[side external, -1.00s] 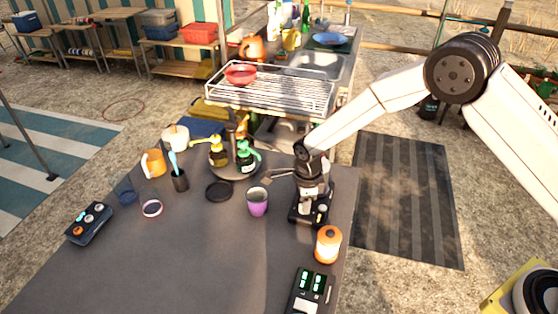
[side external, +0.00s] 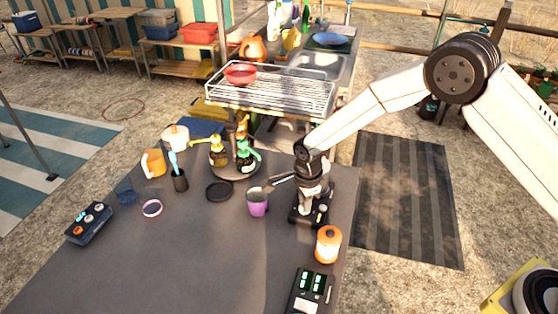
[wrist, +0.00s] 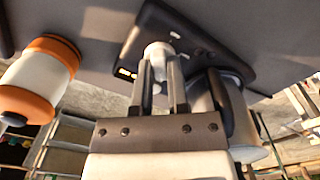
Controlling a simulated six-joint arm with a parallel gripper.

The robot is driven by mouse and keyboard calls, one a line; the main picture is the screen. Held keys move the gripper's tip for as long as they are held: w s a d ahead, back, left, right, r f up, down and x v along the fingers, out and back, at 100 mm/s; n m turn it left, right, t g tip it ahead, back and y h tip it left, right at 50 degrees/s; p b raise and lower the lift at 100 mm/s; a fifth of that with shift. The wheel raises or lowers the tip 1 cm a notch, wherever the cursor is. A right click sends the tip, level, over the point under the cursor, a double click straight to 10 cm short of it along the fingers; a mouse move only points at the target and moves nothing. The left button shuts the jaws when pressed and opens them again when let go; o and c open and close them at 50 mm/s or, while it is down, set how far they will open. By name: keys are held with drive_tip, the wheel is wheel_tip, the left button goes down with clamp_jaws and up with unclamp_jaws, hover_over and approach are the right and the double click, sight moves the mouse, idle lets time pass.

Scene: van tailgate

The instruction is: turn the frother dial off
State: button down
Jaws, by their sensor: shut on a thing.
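The frother (side external: 298,214) is a black appliance at the right edge of the dark table, largely covered by my wrist in the side view. In the wrist view its black body (wrist: 200,28) lies across the top, with a small lit display. The pale round dial (wrist: 158,48) sits between my fingertips. My gripper (wrist: 160,72) points down and is shut on the dial; it also shows in the side view (side external: 309,203). The dial's pointer or marking cannot be made out.
A metal jug with a black handle (wrist: 222,95) stands close to my right finger. An orange-and-white canister (side external: 328,245) stands near the frother, with a black display device (side external: 310,290) in front. A purple cup (side external: 257,203) is to the left. The middle of the table is clear.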

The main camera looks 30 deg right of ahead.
drive_tip(key=n, duration=0.4)
drive_tip(key=shift+n, duration=0.3)
drive_tip(key=n, duration=1.4)
drive_tip(key=c, duration=0.6)
unclamp_jaws()
drive_tip(key=shift+r, duration=0.1)
